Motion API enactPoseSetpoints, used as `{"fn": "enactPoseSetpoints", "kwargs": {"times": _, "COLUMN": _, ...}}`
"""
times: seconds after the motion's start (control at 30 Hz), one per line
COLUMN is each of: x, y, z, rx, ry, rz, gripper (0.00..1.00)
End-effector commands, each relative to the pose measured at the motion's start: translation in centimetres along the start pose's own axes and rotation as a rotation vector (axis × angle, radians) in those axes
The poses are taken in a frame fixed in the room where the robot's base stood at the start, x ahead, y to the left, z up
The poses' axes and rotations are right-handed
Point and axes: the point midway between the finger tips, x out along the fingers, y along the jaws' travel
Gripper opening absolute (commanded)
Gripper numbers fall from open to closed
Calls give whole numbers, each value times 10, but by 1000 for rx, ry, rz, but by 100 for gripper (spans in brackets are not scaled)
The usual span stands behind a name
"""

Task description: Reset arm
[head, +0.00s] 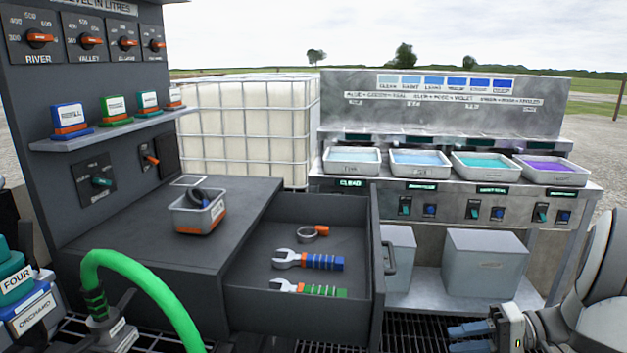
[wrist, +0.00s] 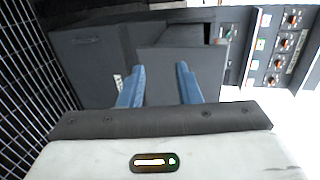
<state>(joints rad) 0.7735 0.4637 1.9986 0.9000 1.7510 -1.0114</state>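My gripper (head: 468,338) is at the lower right of the head view, low in front of the bench with the trays. Its two blue fingers also show in the wrist view (wrist: 160,85), spread apart with nothing between them. It is open and empty. My white and grey arm is folded at the right edge of the head view. In the wrist view the dark cabinet (wrist: 95,60) lies beyond the fingers, apart from them.
An open drawer (head: 300,300) holds two wrenches (head: 308,261) and a ring-shaped clamp (head: 313,233). A grey bin (head: 196,216) stands on the dark counter. A green hose (head: 150,283) arches at lower left. Trays of coloured liquid (head: 352,161) line the right bench.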

Motion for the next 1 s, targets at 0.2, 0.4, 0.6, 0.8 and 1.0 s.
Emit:
{"fn": "enactPoseSetpoints", "kwargs": {"times": 0.2, "x": 22, "y": -37, "z": 15, "rx": 45, "ry": -81, "rz": 134, "gripper": 31}}
{"fn": "enactPoseSetpoints", "kwargs": {"times": 0.4, "x": 43, "y": -71, "z": 36, "rx": 85, "ry": -150, "rz": 305, "gripper": 31}}
{"fn": "enactPoseSetpoints", "kwargs": {"times": 0.6, "x": 62, "y": -123, "z": 70, "rx": 101, "ry": -208, "rz": 579, "gripper": 31}}
{"fn": "enactPoseSetpoints", "kwargs": {"times": 0.8, "x": 68, "y": -184, "z": 111, "rx": 34, "ry": -174, "rz": 937, "gripper": 31}}
{"fn": "enactPoseSetpoints", "kwargs": {"times": 1.0, "x": 60, "y": -238, "z": 135, "rx": -121, "ry": -35, "rz": 1191, "gripper": 31}}
